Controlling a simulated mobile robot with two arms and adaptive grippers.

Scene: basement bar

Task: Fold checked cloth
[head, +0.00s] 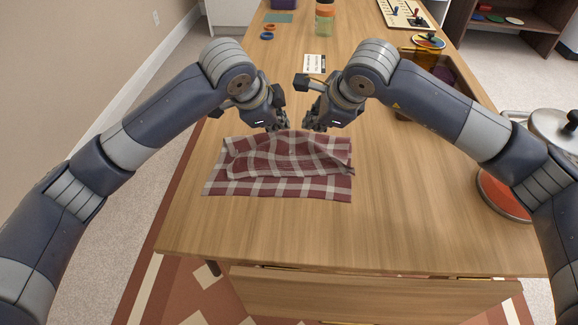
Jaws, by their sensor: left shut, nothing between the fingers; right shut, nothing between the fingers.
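The checked cloth (240,187) is dark red with white lines. It lies on the wooden table near the middle, below both grippers in the picture. A rumpled upper layer lies over its far part, and a flat strip shows along the near side. My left gripper (277,126) is shut and empty at the cloth's far edge. My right gripper (313,127) is shut and empty close beside it, also at the far edge. I cannot tell whether the fingertips touch the cloth.
The table (370,225) is clear in front of the cloth. A pot (555,130) and a red round item (503,196) are at the right edge. A small card (314,63), an orange-capped bottle (325,20) and rings (268,32) lie beyond my arms. A game board (405,13) is far right.

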